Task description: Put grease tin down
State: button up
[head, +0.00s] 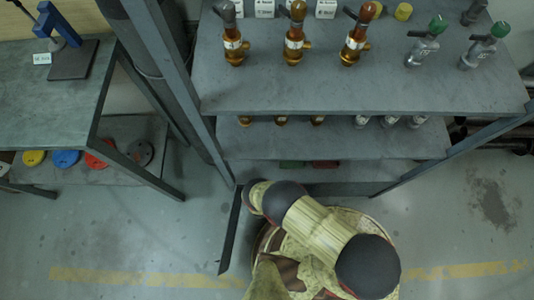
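I cannot make out a grease tin for certain. A small yellow cylinder (403,11) stands at the back of the shelf unit's top board (390,90), and I cannot tell whether it is the tin. My arm rises from the bottom of the head view and bends toward the front of the shelf unit's lower boards. My gripper does not show, nor does anything it may hold.
Brass valves (293,45) and green-capped grey valves (425,45) stand on the top board, its front strip clear. The left workbench (60,110) carries a blue vise-like tool (55,25); coloured discs (66,159) lie below. Grey posts (165,75) frame the shelves.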

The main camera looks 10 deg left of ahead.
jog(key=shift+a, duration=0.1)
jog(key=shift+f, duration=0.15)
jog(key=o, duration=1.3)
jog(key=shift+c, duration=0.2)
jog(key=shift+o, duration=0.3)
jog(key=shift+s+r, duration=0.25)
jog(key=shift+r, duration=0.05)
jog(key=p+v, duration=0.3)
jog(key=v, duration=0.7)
jog(key=shift+p, duration=0.35)
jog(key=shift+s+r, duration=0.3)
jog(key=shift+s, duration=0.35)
